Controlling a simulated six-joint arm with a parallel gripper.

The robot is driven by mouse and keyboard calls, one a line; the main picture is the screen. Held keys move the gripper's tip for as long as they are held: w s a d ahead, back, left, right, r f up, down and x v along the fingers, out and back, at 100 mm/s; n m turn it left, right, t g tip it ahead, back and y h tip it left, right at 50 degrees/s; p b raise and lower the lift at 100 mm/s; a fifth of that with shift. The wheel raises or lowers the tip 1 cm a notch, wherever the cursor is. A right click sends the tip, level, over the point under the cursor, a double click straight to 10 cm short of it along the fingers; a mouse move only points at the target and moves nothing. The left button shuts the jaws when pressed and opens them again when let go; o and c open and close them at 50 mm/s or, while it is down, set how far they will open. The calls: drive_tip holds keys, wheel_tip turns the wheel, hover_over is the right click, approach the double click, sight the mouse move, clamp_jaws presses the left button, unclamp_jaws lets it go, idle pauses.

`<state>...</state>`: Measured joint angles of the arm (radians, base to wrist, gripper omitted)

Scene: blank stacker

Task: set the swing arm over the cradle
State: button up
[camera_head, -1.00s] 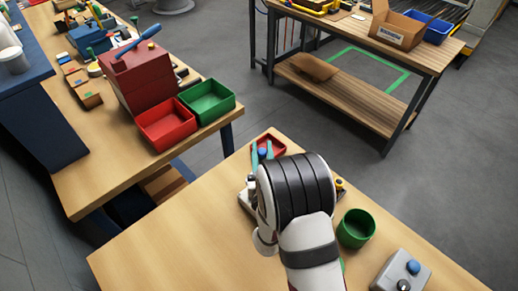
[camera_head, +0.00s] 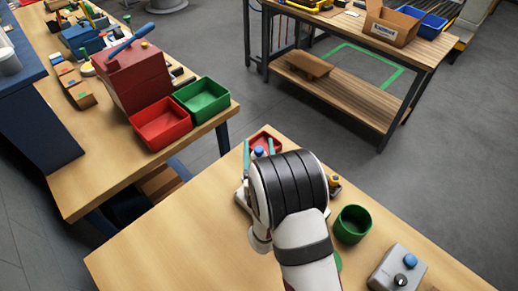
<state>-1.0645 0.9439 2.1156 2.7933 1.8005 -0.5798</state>
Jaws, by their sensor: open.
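A pale fixture (camera_head: 240,194) shows in part left of my wrist, and a small yellow and dark part (camera_head: 334,184) shows on the right. My wrist hides most of what lies between. I cannot make out the swing arm or the cradle for certain.
A red tray (camera_head: 265,138) lies behind the fingers. A green round bin (camera_head: 352,224) and a grey button box (camera_head: 397,270) stand to the right. The near table's (camera_head: 165,250) left part is clear. Another bench on the left holds red and green bins (camera_head: 203,99).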

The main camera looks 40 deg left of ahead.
drive_tip(key=v, duration=1.2)
